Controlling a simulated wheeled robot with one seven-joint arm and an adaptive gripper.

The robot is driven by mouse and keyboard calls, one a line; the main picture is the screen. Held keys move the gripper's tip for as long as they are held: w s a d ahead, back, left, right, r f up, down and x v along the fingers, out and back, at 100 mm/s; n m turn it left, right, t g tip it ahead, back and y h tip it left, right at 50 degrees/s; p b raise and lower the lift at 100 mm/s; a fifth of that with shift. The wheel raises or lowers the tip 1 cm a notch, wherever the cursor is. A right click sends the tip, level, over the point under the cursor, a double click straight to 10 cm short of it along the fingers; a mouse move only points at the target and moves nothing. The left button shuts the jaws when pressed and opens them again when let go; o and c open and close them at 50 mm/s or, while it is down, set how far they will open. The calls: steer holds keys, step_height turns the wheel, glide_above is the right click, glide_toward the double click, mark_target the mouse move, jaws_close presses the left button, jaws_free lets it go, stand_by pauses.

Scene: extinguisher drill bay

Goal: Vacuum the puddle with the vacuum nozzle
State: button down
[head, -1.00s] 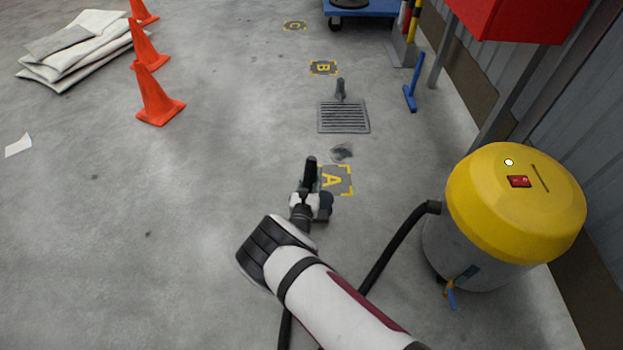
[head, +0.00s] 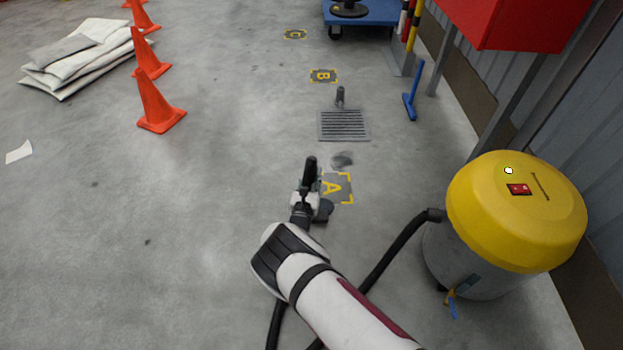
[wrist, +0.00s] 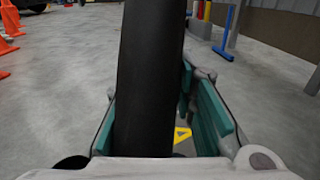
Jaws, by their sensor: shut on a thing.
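My gripper (head: 308,190) is shut on the black vacuum nozzle (head: 311,170), which points up and away from me in the head view. In the wrist view the nozzle (wrist: 150,70) stands between the green finger pads and fills the middle. A small dark grey puddle (head: 342,160) lies on the floor just right of the nozzle's tip, between the drain grate and mark A. The puddle cannot be made out in the wrist view. The vacuum (head: 517,215), a grey drum with a yellow lid and red switch, stands at right with its black hose (head: 398,247) running behind my arm.
A drain grate (head: 343,125) with a short post behind it lies beyond the puddle. Floor marks A (head: 337,188), B (head: 323,76) and C (head: 295,34) run up the middle. Orange cones (head: 158,104) stand at left. A red cabinet (head: 515,22) is at upper right. The left floor is mostly clear.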

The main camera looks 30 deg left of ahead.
steer(key=a+x, duration=0.1)
steer(key=x, duration=0.6)
steer(key=shift+a, duration=0.3)
stand_by(1.2)
steer(key=shift+a, duration=0.1)
step_height(320, 180, up, 8)
steer(key=p, duration=0.7)
steer(key=shift+p, duration=0.35)
steer(key=shift+s, duration=0.1)
stand_by(0.4)
